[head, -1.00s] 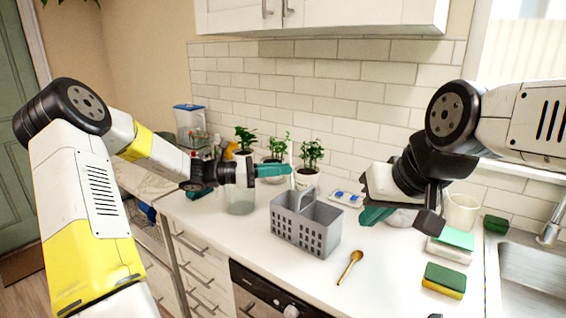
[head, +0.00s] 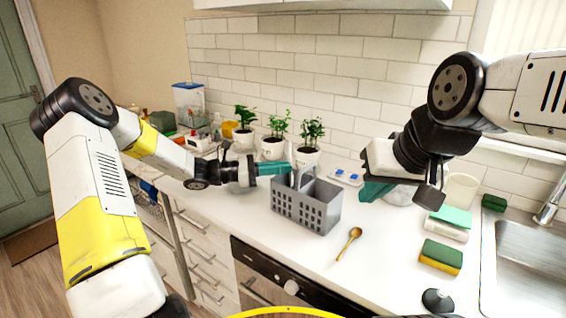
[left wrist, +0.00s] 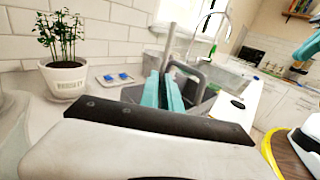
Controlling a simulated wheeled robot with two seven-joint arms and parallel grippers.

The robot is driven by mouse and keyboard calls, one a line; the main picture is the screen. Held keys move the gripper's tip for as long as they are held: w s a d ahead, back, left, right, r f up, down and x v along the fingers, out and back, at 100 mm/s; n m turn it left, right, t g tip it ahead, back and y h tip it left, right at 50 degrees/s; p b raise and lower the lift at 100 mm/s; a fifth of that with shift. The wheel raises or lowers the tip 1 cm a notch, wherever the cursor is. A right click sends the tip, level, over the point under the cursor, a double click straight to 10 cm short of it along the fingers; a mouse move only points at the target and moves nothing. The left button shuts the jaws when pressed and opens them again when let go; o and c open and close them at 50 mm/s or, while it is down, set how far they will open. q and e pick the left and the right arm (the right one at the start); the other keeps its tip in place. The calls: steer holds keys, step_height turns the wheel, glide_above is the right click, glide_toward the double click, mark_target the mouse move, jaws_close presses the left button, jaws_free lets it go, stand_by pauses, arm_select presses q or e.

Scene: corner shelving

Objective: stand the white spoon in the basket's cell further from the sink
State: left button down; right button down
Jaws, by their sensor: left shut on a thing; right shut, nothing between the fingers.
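The grey basket (head: 318,218) stands on the white counter, its raised handle between two cells. My left gripper (head: 278,168) is at the basket's left cell, the one further from the sink (head: 530,265). It is shut on the white spoon, seen as a narrow upright piece rising between the teal fingers in the left wrist view (left wrist: 168,46). The spoon's lower end is hidden, so I cannot tell how deep it reaches into the cell. My right gripper (head: 372,190) is shut and empty, above the counter to the right of the basket.
A wooden spoon (head: 349,243) lies in front of the basket. A green and yellow sponge (head: 441,257) and a white cup (head: 460,190) are near the sink. Potted plants (head: 307,150) and a small tray with blue pieces (head: 346,177) stand behind the basket.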

arm_select(q)
steer(key=c, duration=1.5)
jaws_free()
steer(key=s+a, duration=0.1)
steer(key=a, duration=0.6)
steer(key=shift+s+a, duration=0.25)
steer(key=shift+a, duration=0.05)
